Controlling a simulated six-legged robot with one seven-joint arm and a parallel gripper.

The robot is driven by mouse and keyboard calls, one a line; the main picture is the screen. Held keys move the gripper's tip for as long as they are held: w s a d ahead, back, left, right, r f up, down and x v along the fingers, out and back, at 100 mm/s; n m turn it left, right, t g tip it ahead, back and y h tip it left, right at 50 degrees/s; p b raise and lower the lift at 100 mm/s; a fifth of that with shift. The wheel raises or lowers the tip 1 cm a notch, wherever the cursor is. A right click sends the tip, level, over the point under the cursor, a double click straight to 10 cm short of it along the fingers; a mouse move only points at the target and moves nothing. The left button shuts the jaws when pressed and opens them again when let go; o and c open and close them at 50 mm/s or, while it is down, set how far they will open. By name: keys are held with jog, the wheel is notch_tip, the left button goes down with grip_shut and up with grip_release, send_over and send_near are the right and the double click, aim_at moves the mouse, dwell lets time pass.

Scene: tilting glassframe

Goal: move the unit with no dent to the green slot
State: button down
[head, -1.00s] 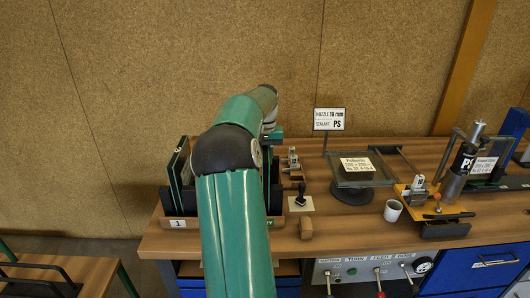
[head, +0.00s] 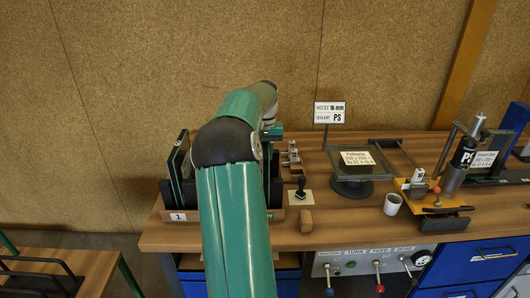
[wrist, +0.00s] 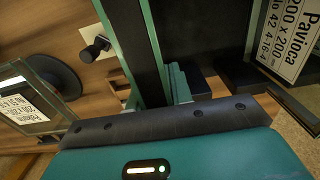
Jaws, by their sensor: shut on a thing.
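A glass unit (wrist: 138,45), seen edge-on with green edges and a dark middle, rises from my gripper (wrist: 155,95) in the wrist view. My gripper is shut on it. In the head view my gripper (head: 273,134) is mostly hidden behind my arm, over the right part of the rack. Another dark-framed unit (head: 180,165) stands upright in the rack (head: 205,216) by the tag "1". A flat unit (head: 352,163) with a white label lies on the round turntable. I cannot make out a dent on any unit, and my arm hides the middle of the rack.
A small stamp-like tool (head: 300,190) and a wooden block (head: 306,221) stand right of the rack. A white cup (head: 392,204) and a sealant device (head: 460,160) stand further right. A sign (head: 330,112) rises behind. Bare bench lies between block and cup.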

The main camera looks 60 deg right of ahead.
jog(key=c, duration=1.2)
grip_release()
jog(key=shift+f, duration=0.1)
jog(key=shift+o, duration=0.2)
notch_tip(320, 180, up, 13)
jog(key=shift+f, duration=0.2)
jog(key=shift+r, duration=0.6)
